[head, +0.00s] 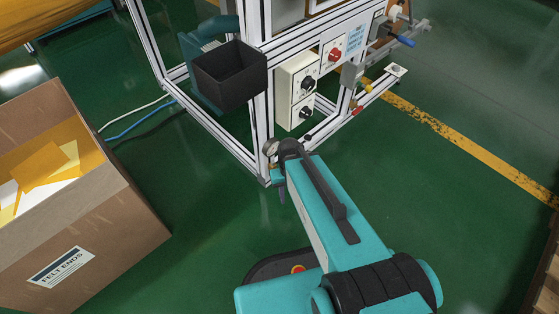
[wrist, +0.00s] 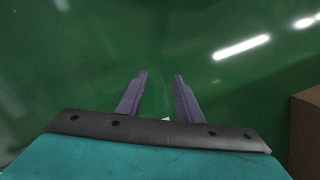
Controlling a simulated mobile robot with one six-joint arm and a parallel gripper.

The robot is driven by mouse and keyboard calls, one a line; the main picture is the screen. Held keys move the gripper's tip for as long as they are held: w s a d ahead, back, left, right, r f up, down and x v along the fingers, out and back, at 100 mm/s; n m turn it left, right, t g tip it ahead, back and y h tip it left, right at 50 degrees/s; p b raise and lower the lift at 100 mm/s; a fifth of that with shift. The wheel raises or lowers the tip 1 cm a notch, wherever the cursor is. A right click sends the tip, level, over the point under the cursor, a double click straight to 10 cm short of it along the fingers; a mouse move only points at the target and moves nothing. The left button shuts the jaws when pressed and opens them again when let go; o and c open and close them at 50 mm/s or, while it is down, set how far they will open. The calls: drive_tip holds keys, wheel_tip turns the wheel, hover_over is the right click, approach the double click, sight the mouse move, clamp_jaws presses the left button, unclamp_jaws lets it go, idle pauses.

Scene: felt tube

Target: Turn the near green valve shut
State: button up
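I cannot make out a green valve in either view. In the head view, a small round gauge-like part (head: 270,147) shows at the near lower corner of the machine frame, just left of my arm's end, which may hide things behind it. My gripper (wrist: 162,75) shows in the wrist view with its two purple fingers apart. The space between the fingertips is empty, with only green floor beyond. In the head view my arm reaches toward the frame's near corner; the fingers are not clear there.
The aluminium machine frame (head: 262,110) carries a black bin (head: 230,75), a control box (head: 297,90) with knobs, a blue handle (head: 406,41), and small yellow (head: 367,86) and red (head: 357,110) parts. A cardboard box (head: 100,235) stands left. Floor right of the frame is clear.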

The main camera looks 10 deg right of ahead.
drive_tip(key=s+r+g+p, duration=0.1)
drive_tip(key=s+r+p, duration=0.5)
drive_tip(key=r+p, duration=0.5)
drive_tip(key=s+r+g+p, duration=0.1)
drive_tip(key=s+r+p, duration=0.6)
drive_tip(key=p, duration=1.2)
drive_tip(key=s+r+g+p, duration=0.2)
drive_tip(key=s+r+p, duration=0.4)
drive_tip(key=r+p, duration=0.9)
drive_tip(key=shift+s+r, duration=0.15)
drive_tip(key=shift+r, duration=0.35)
drive_tip(key=shift+d, duration=0.15)
